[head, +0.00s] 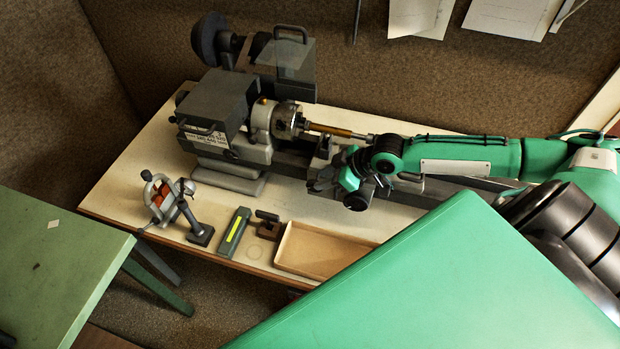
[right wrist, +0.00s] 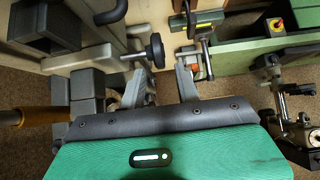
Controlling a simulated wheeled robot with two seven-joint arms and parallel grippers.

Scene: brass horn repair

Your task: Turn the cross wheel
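The cross wheel appears to be the small dark round wheel (right wrist: 156,50) on a shaft in the right wrist view. In the head view, a dark round wheel (head: 355,202) shows at the lathe carriage, just below my right gripper. My right gripper (head: 347,180) is at the front of the carriage. In the right wrist view, the fingers of my right gripper (right wrist: 161,78) stand wide apart with nothing between them. The wheel lies just past the fingertips, nearer the left finger; contact cannot be told. My left gripper is not in view.
The lathe (head: 217,105) holds a brass rod (head: 330,130) in its chuck. In front are an open tan tray (head: 320,268), a dark block with a yellow strip (head: 233,232) and a small clamp stand (head: 200,233). A green table (head: 50,265) stands at the left.

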